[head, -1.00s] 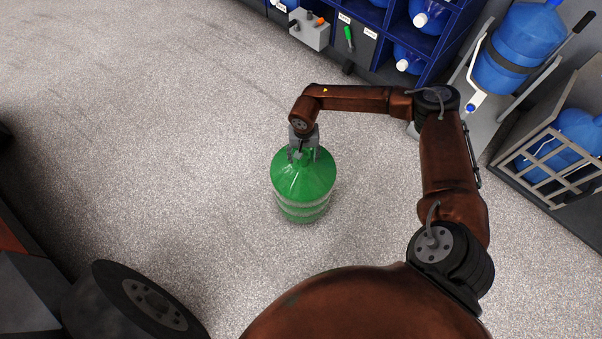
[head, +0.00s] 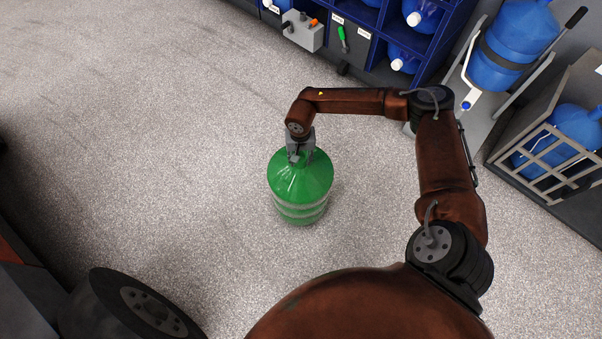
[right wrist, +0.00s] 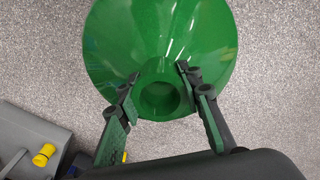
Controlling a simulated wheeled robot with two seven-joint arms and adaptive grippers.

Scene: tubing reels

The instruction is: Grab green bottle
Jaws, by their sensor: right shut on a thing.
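The green bottle (head: 300,180) is a large jug, upright in the middle of the head view with the grey floor around it. I cannot tell whether its base touches the floor. My right gripper (head: 300,153) is at its top, shut on its neck. In the right wrist view the bottle (right wrist: 160,45) fills the upper middle, and the two fingers of the gripper (right wrist: 156,92) stand on either side of the round neck. The gripper hides part of the neck in the head view. My left gripper is not in view.
A blue shelf (head: 437,45) with blue bottles stands at the top. A hand cart (head: 490,95) holding a blue bottle and a grey crate (head: 545,185) are at the right. A grey box with knobs (head: 303,32) is by the shelf. Floor left of the bottle is clear.

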